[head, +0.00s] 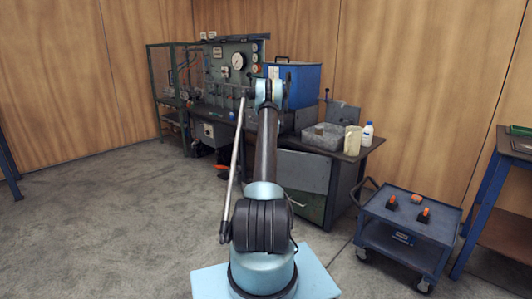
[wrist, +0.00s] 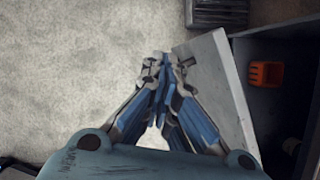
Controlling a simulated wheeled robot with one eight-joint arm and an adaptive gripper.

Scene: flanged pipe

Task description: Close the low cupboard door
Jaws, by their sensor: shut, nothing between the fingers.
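In the wrist view, a pale grey door panel (wrist: 222,82) stands ajar at the front of a dark, low cupboard (wrist: 300,72). The cupboard's inside shows to the right of the panel. My gripper (wrist: 163,62) is shut and empty, with its fingertips just left of the door's outer end. Its right finger overlaps the panel in the picture; I cannot tell whether they touch. In the head view my arm covers the middle of the workbench (head: 350,150), and neither my gripper nor the door can be made out clearly.
An orange object (wrist: 266,74) sits inside the cupboard. A dark ribbed item (wrist: 218,12) lies beyond the door. Open carpet (wrist: 70,60) lies left of my gripper. A blue trolley (head: 410,222) stands right of the bench. A blue-framed table (head: 485,205) is at far right.

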